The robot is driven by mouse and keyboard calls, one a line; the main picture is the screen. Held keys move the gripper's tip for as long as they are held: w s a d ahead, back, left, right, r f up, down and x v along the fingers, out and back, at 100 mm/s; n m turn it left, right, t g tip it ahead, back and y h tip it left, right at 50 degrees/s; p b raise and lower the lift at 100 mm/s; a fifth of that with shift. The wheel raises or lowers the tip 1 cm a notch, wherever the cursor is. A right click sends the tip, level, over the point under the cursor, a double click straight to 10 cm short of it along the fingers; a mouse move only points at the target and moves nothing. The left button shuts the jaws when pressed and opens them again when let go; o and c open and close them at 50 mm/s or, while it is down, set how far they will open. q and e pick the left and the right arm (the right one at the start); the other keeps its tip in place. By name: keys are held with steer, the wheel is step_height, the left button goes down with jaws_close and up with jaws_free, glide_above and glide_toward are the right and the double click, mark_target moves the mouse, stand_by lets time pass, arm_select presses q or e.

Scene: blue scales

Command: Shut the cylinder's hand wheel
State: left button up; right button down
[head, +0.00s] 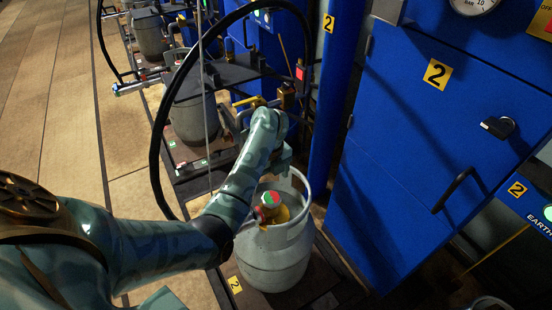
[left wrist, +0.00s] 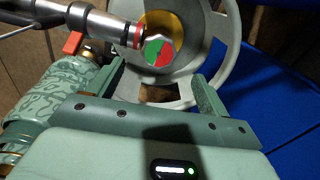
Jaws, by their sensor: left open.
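The grey gas cylinder (head: 272,262) stands upright on a scale platform, with an open collar around its top. Its hand wheel (head: 271,199), with a green and red top, sits inside the collar above a yellow part. In the left wrist view the hand wheel (left wrist: 158,51) lies ahead of my left gripper (left wrist: 154,88), between the lines of its two fingers. The fingers are spread, with nothing between them; I see no contact with the wheel. In the head view my left arm reaches over the cylinder, and the fingertips are hard to make out. My right gripper is not seen.
A silver fitting with a red ring (left wrist: 112,27) points toward the wheel from the left. A black hose (head: 155,150) loops beside my arm. A blue cabinet (head: 400,150) stands right of the cylinder. Another cylinder (head: 193,115) stands behind. The floor at left is clear.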

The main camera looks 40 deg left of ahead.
mark_target(270, 196)
arm_select(q)
step_height(270, 196, down, 8)
steer(key=b, duration=0.3)
steer(key=shift+a, duration=0.1)
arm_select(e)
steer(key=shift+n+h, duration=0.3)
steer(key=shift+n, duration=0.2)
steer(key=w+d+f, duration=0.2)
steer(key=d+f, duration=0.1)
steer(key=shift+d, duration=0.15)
arm_select(q)
steer(key=shift+r, duration=0.1)
steer(key=c, duration=1)
